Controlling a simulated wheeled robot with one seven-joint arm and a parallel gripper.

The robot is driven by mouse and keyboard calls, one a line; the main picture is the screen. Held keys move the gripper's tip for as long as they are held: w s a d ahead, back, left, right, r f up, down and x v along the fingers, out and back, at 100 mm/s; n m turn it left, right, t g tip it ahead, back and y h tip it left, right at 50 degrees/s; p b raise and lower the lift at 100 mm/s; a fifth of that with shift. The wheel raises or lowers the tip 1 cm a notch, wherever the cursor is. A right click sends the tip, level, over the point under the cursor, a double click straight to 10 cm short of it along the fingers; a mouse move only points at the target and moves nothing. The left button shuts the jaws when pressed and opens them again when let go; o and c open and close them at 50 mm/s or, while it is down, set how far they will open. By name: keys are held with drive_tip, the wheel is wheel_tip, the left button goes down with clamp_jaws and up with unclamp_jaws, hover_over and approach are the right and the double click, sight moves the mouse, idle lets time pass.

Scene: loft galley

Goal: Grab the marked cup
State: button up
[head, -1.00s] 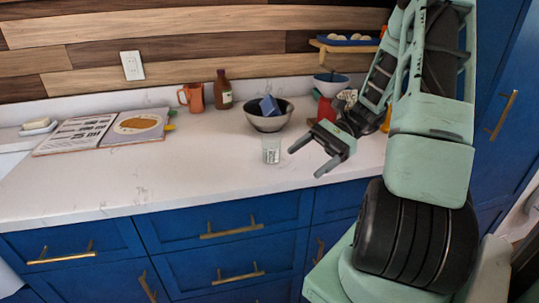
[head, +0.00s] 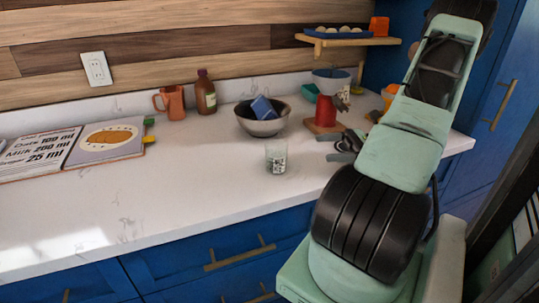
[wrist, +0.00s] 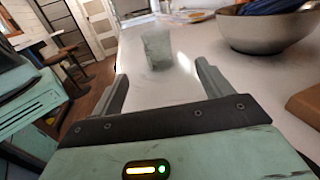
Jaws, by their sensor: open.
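The marked cup (head: 276,157) is a small clear cup with dark markings low on its side. It stands upright on the white counter, in front of the metal bowl. In the wrist view the cup (wrist: 158,50) is ahead of my gripper, between the lines of its two fingers and beyond their tips. My gripper (head: 331,147) is to the right of the cup in the head view, partly hidden by my arm. In the wrist view my gripper (wrist: 160,78) is open and empty, with its fingers apart from the cup.
A metal bowl (head: 262,127) holding a blue item is just behind the cup. A brown bottle (head: 205,95) and an orange mug (head: 171,102) stand behind. A red object (head: 325,110) on a wooden board is to the right. An open book (head: 75,152) lies left; counter between is clear.

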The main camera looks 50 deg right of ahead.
drive_tip(key=p, duration=0.2)
approach(269, 150)
drive_tip(key=w, duration=0.1)
drive_tip(key=w+f, duration=0.1)
drive_tip(key=w, duration=0.1)
drive_tip(key=w+a, duration=0.1)
drive_tip(key=w, duration=0.1)
drive_tip(key=shift+a+f, duration=0.1)
drive_tip(key=shift+f, duration=0.3)
drive_tip(key=shift+p+x, duration=0.3)
drive_tip(key=shift+x, duration=2.35)
drive_tip(key=shift+s+a+r, duration=0.15)
drive_tip(key=shift+a+r, duration=0.05)
drive_tip(key=shift+c, duration=0.2)
drive_tip(key=c, duration=1)
